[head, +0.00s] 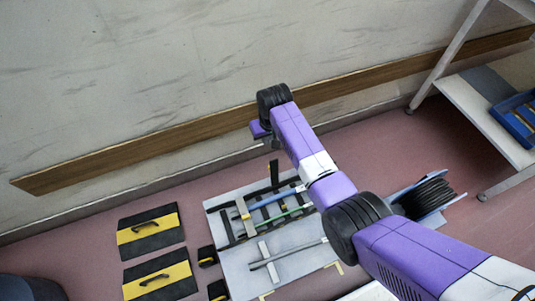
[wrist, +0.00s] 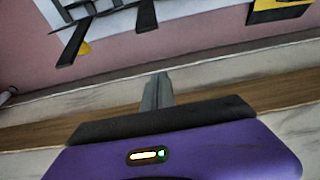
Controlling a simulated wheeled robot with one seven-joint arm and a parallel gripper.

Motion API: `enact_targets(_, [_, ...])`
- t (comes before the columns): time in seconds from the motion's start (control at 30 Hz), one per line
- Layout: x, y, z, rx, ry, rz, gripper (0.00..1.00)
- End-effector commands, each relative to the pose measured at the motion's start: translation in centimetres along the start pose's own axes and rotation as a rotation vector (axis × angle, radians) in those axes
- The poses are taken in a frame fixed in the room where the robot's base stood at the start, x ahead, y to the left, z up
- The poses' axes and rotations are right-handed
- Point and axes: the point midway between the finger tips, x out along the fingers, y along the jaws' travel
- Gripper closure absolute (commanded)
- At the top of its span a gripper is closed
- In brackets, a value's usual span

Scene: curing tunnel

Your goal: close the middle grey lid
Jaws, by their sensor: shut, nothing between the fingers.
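My gripper shows in the wrist view (wrist: 157,92), its grey fingers together and empty in front of the wooden wall rail. Part of the panel also shows at the top of the wrist view (wrist: 110,14). I cannot make out which part is the middle grey lid. The gripper is apart from the panel.
Two black-and-yellow panels with handles (head: 150,240) (head: 155,289) lie on the red floor at left. A black cable reel (head: 428,196) is right of the panel, behind my arm. A white shelf (head: 490,125) with a blue crate (head: 516,122) stands at right. The wooden rail (head: 150,152) runs along the wall.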

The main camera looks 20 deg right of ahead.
Motion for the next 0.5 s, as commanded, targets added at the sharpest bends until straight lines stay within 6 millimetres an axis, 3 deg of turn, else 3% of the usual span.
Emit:
enact_targets(0.23, [1.1, 0.0, 1.2, 0.002, -0.045, 0.001, 1.00])
enact_targets(0.5, [5.8, 0.0, 1.4, 0.002, -0.044, 0.002, 1.00])
